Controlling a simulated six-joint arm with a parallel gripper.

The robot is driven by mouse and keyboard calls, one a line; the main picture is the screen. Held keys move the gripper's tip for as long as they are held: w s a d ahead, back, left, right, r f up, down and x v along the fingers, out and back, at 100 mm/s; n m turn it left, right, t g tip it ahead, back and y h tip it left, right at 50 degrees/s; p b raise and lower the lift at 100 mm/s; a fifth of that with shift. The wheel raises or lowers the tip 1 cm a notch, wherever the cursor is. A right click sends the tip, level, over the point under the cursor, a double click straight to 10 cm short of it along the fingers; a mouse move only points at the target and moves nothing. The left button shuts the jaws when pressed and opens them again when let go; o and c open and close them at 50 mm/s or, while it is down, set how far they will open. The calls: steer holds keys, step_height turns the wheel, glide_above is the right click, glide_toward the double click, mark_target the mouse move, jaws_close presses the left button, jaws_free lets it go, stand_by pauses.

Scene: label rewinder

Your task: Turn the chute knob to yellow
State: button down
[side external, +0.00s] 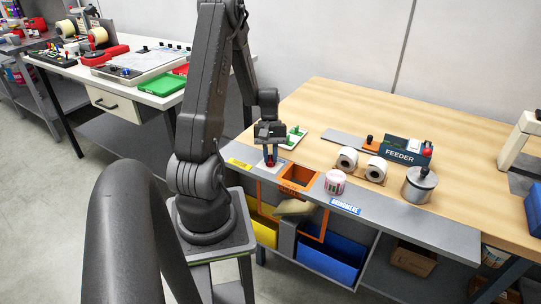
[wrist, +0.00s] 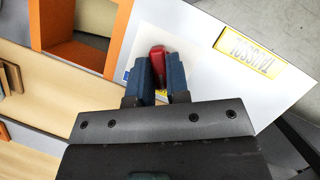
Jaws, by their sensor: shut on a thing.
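My gripper (wrist: 159,72) points down at the front edge of the bench, and its two blue fingers are shut on the red chute knob (wrist: 157,52). The knob stands on a white plate with a blue mark (wrist: 127,75) at its left and a yellow mark (wrist: 162,93) partly hidden between the fingers. In the side view my gripper (side external: 270,161) covers most of the knob, so its pointing direction is unclear there. The orange chute opening (side external: 298,178) is just right of the plate. A tan flap (side external: 293,208) hangs under it.
A yellow bin (side external: 264,229) and a blue bin (side external: 330,260) sit below the chute. A pink-white roll (side external: 335,183), two label rolls on a stand, a metal pot (side external: 418,185) and a FEEDER box (side external: 402,153) stand to the right. A yellow label (wrist: 250,56) lies near the plate.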

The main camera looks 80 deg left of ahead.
steer(key=shift+s+d+f+n, duration=0.15)
steer(key=shift+d+f+n, duration=0.05)
steer(key=shift+n, duration=0.1)
steer(key=c, duration=1.1)
jaws_free()
steer(key=shift+a+r, duration=0.1)
steer(key=shift+r, duration=0.1)
steer(key=v, duration=0.7)
steer(key=shift+r, duration=0.1)
